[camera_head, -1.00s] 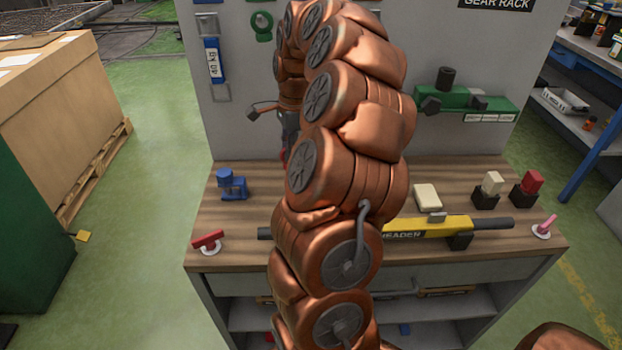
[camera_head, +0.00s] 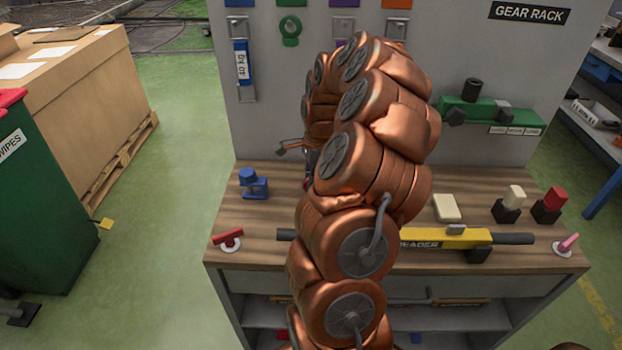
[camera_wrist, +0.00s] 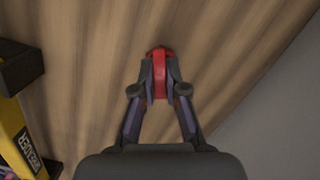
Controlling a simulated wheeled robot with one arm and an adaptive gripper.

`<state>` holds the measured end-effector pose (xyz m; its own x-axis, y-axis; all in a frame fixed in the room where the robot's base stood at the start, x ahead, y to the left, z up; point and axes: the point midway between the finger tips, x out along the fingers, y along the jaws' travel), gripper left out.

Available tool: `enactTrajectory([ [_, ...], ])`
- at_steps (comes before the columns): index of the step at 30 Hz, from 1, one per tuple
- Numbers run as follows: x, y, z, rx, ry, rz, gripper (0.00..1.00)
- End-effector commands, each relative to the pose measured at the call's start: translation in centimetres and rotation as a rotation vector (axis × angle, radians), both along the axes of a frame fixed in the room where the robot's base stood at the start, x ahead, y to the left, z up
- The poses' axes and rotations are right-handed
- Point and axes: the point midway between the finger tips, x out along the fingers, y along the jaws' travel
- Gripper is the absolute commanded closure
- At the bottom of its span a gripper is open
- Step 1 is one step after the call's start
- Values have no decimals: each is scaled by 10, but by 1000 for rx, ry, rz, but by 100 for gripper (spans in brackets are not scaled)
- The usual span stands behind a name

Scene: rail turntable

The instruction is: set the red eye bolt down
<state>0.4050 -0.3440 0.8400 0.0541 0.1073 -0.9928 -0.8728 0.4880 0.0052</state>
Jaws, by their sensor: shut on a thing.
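In the wrist view the red eye bolt (camera_wrist: 160,76) is held between the two fingertips of my gripper (camera_wrist: 160,92), which is shut on it. The bolt is over the brown wooden bench top (camera_wrist: 95,60); I cannot tell whether it touches the wood. In the head view the same bench top (camera_head: 275,215) shows, but my copper-coloured arm hides most of the gripper and the bolt.
A blue clamp-like part (camera_head: 254,184), a red-handled piece (camera_head: 228,238), a cream block (camera_head: 446,208) and a pink-handled piece (camera_head: 566,243) stand around. A grey back panel (camera_head: 270,130) rises behind.

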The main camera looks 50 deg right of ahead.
Motion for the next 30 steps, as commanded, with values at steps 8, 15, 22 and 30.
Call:
enactTrajectory([
  [8, 0, 0, -3, 1, 0, 0, 74],
  [15, 0, 0, -3, 0, 0, 0, 63],
  [22, 0, 0, 1, 0, 0, 1, 63],
  [30, -1, -4, 37, -3, -3, 0, 63],
])
